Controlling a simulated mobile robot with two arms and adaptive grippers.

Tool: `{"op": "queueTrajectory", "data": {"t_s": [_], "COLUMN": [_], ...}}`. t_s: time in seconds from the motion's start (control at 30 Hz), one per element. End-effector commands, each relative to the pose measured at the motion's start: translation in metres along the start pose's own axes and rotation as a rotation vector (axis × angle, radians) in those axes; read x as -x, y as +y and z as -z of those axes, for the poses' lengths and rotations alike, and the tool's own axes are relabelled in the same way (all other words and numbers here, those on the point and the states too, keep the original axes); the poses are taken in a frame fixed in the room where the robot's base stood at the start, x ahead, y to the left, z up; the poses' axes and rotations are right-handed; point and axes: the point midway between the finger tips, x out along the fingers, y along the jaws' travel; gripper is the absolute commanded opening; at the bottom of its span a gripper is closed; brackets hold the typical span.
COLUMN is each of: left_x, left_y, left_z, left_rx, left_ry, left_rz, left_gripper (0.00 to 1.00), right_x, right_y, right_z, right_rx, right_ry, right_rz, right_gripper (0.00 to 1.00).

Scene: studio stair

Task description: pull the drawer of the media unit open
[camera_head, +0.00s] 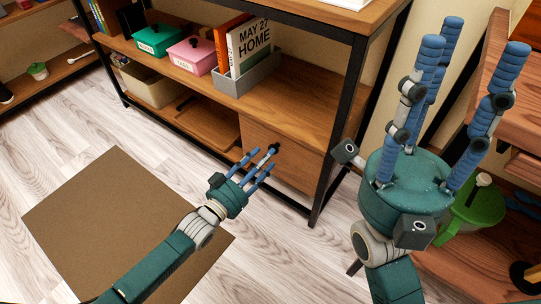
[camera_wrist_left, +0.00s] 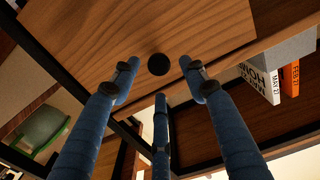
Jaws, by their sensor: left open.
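The media unit (camera_head: 300,108) is a wooden shelf unit with a black frame. Its drawer front (camera_head: 284,165) is plain wood at the lower right and looks closed; it fills the top of the left wrist view (camera_wrist_left: 110,35). A round black knob (camera_wrist_left: 158,64) sits on the drawer front. My left gripper (camera_head: 262,166) is open in front of the drawer, with its blue fingers spread around the knob in the picture. Whether any finger touches it I cannot tell. My right gripper (camera_head: 470,40) is raised at the right, open and empty.
A green box (camera_head: 158,40), a pink box (camera_head: 192,55) and a grey bin (camera_head: 246,76) with books stand on the shelf above. A brown mat (camera_head: 110,220) lies on the clear floor. A green watering can (camera_head: 478,212) is by the wooden steps at right.

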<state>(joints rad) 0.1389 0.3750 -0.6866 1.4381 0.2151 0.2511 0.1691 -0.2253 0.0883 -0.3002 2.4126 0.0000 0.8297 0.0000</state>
Motion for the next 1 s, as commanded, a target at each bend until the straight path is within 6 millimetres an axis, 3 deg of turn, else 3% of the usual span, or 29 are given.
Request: {"op": "queueTrajectory", "data": {"t_s": [0.1, 0.23, 0.6, 0.67, 0.83, 1.0], "left_x": [-0.021, -0.034, -0.041, -0.041, -0.041, -0.041], "left_y": [0.000, 0.000, 0.000, 0.000, 0.000, -0.001], "left_z": [-0.003, -0.002, -0.001, -0.001, 0.000, 0.001], "left_rx": [0.000, 0.000, 0.000, 0.000, 0.000, 0.000], "left_ry": [0.002, 0.000, -0.002, -0.002, -0.001, 0.001], "left_rz": [0.000, 0.000, 0.000, 0.000, 0.001, 0.001], "left_gripper": [0.44, 0.44, 0.44, 0.36, 0.03, 0.00], "right_x": [-0.001, -0.005, -0.008, -0.008, -0.008, -0.008], "right_y": [-0.001, -0.001, -0.002, -0.002, -0.002, -0.002], "right_z": [0.000, 0.000, 0.001, 0.000, 0.000, 0.000], "right_rx": [0.004, 0.006, 0.007, 0.007, 0.007, 0.007], "right_ry": [0.027, 0.043, 0.050, 0.050, 0.051, 0.051], "right_rz": [0.010, 0.017, 0.021, 0.021, 0.021, 0.021], "right_gripper": [0.40, 0.40, 0.40, 0.40, 0.40, 0.40]}}
